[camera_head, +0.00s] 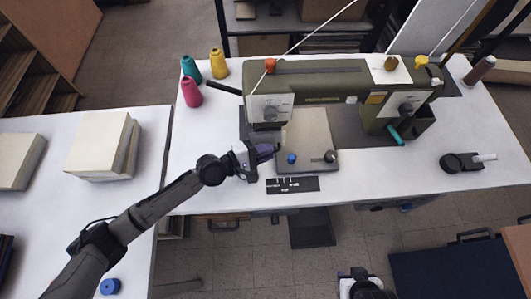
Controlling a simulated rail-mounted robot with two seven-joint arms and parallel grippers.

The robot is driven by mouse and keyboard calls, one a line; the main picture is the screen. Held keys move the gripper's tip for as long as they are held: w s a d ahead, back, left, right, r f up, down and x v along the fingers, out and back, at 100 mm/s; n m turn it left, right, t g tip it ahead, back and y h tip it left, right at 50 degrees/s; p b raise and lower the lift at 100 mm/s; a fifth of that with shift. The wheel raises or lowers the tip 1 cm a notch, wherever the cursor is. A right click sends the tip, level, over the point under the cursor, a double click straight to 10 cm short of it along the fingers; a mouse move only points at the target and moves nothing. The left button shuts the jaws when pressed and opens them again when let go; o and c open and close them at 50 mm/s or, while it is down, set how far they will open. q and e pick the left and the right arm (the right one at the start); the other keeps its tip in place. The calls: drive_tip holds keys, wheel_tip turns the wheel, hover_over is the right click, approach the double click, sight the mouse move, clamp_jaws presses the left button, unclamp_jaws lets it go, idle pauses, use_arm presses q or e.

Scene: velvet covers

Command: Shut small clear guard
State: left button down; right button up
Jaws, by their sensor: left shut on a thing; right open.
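An olive-green sewing machine (320,85) stands on the white table. Its needle head (268,108) is at the left end, above a beige bed plate (308,130). My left gripper (262,153) is at the left edge of the bed plate, below the needle head. It is shut on a small dark purple thing (265,148), mostly hidden by the fingers. I cannot make out the small clear guard or its position; it is too small or hidden. My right gripper (360,283) is open at the bottom edge, over the floor in front of the table, away from the machine.
Thread cones in teal (190,68), yellow (218,64) and pink (191,92) stand left of the machine. A black labelled strip (292,185) lies at the table's front edge. Cream stacks (100,145) sit on the left table. The right front tabletop is mostly clear.

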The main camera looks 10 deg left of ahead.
use_arm(q)
drive_tip(key=shift+w+f+m+b, duration=0.25)
drive_tip(key=shift+f+m+b, duration=0.15)
drive_tip(key=shift+f+b, duration=0.35)
drive_tip(key=shift+r+m+t+b, duration=0.25)
drive_tip(key=shift+m+t+b, duration=0.05)
drive_tip(key=shift+b, duration=0.05)
use_arm(e)
wheel_tip(320, 180, down, 3)
drive_tip(key=shift+d+f, duration=0.1)
drive_tip(key=shift+f, duration=0.1)
use_arm(q)
drive_tip(key=c, duration=1.2)
unclamp_jaws()
drive_tip(key=shift+r, duration=0.1)
drive_tip(key=shift+a, duration=0.15)
drive_tip(key=v, duration=0.4)
drive_tip(key=b+v, duration=0.1)
drive_tip(key=v, duration=0.7)
drive_tip(key=shift+s+a+f+b, duration=0.15)
drive_tip(key=shift+a+f+b, duration=0.1)
drive_tip(key=shift+a+b, duration=0.15)
drive_tip(key=shift+s+a+r, duration=0.15)
drive_tip(key=shift+s+a, duration=0.1)
drive_tip(key=shift+a, duration=0.1)
use_arm(e)
drive_tip(key=shift+f, duration=1)
